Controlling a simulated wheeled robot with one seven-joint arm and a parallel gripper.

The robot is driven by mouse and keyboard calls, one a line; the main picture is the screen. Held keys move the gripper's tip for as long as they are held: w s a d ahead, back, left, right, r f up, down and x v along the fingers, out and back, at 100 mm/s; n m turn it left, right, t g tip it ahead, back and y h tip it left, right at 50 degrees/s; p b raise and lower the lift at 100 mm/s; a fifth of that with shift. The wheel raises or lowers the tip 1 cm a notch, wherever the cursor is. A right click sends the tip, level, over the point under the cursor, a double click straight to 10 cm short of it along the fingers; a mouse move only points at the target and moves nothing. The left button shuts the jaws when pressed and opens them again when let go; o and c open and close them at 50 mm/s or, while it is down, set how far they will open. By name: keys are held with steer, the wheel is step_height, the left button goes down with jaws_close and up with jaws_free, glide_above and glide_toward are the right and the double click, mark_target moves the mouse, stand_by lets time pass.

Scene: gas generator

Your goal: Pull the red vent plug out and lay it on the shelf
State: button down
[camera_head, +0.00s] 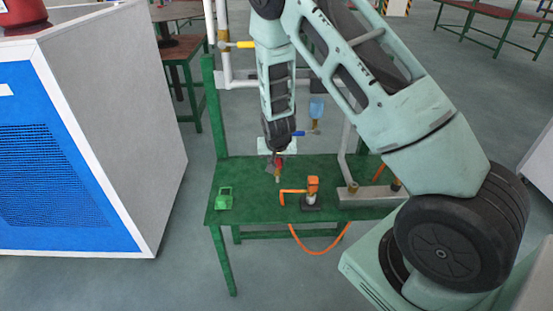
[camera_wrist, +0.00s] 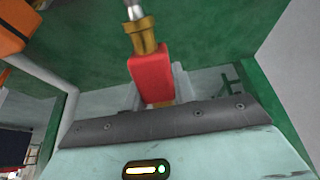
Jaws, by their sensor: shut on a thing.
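The red vent plug shows in the wrist view (camera_wrist: 150,78) as a red block with a brass collar and a silvery stem, which runs out at the top edge. My gripper (camera_head: 277,159) is shut on the red block. In the head view, the plug (camera_head: 278,170) is a small red and brass piece under my gripper, pointing down over the green shelf (camera_head: 245,172). I cannot tell whether its lower end touches anything. The fingers are partly hidden in the wrist view.
On the green shelf stand a small green device (camera_head: 225,198), an orange fitting (camera_head: 313,186) with a hose, and a grey metal block (camera_head: 365,196) with a pipe. A blue-handled valve (camera_head: 303,133) is close behind my gripper.

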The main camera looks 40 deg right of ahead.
steer(key=shift+f+b, duration=2.8)
steer(key=shift+f, duration=1.4)
steer(key=c, duration=1.1)
jaws_free()
steer(key=shift+o, duration=0.2)
steer(key=shift+r+p, duration=1.3)
steer(key=shift+r, duration=0.25)
steer(key=p+v, duration=0.4)
steer(key=v, duration=0.2)
steer(key=shift+p, duration=0.3)
steer(key=shift+a, duration=0.1)
